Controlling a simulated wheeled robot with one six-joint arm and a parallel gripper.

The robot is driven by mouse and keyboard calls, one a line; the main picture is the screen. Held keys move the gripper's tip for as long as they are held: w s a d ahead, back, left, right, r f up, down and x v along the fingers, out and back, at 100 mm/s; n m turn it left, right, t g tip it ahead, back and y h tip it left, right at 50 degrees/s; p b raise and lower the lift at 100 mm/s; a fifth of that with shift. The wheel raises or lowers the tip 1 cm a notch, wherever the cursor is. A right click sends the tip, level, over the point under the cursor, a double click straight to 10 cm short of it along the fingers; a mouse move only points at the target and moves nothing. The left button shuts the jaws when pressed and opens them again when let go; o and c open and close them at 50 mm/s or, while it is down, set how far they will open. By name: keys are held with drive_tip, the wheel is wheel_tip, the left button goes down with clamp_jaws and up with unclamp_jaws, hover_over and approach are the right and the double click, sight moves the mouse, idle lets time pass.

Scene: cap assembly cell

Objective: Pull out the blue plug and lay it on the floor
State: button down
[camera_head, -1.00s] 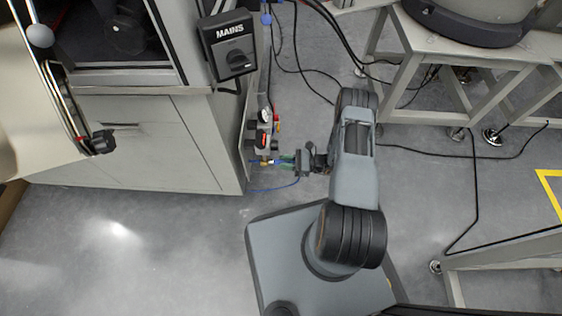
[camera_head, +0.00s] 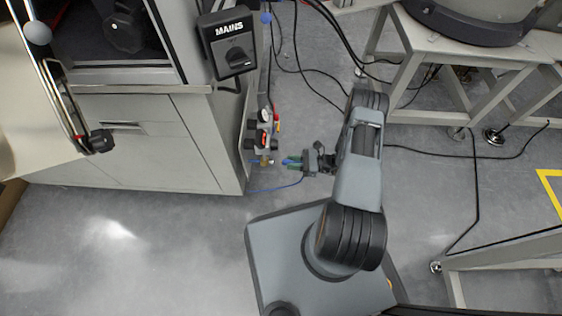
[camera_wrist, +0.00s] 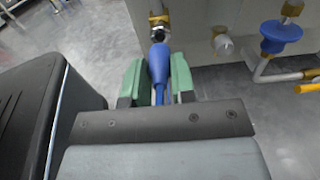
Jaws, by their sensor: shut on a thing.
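The blue plug (camera_wrist: 158,66) is held between the green finger pads of my gripper (camera_wrist: 155,80) in the wrist view. Its tip points toward a metal fitting (camera_wrist: 156,30) on the cabinet side. A blue hose (camera_head: 278,188) curves below the gripper. Most of the plug is hidden by the fingers in the head view.
A grey cabinet (camera_head: 160,150) with valves and gauges (camera_head: 264,128) on its side stands to the left. A blue knob (camera_wrist: 280,36) and pipes are at the right in the wrist view. Black cables (camera_head: 310,75) hang behind. Open floor (camera_head: 140,240) lies at the lower left.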

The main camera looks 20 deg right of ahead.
drive_tip(key=shift+v, duration=1.05)
drive_tip(key=c, duration=0.9)
unclamp_jaws()
drive_tip(key=shift+o, duration=0.2)
